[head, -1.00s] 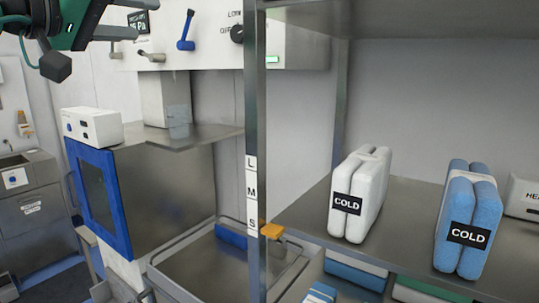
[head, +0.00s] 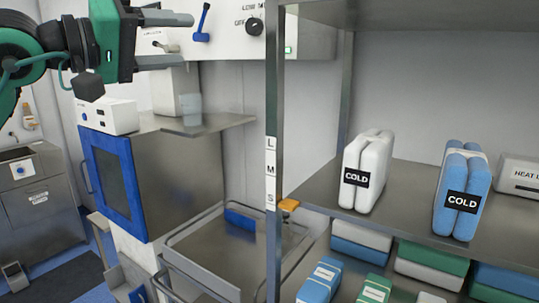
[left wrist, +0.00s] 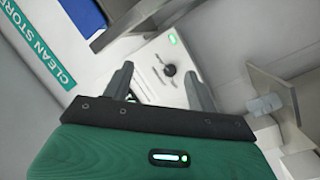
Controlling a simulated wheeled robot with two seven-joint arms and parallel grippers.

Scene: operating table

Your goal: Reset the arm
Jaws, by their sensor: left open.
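My left gripper (head: 166,40) is raised at the upper left of the head view, in front of the wall panel. Its two grey fingers are apart with nothing between them. In the left wrist view the open fingers (left wrist: 160,88) point toward a white panel with a black knob (left wrist: 169,71), which lies beyond them and apart from them. My right gripper is in neither view.
A metal shelf (head: 410,192) at right holds a white COLD pack (head: 368,165) and a blue COLD pack (head: 463,185). Its upright post (head: 274,110) stands mid-view. A wire-railed tray (head: 205,262) and a blue-framed cabinet (head: 112,185) stand below my left arm.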

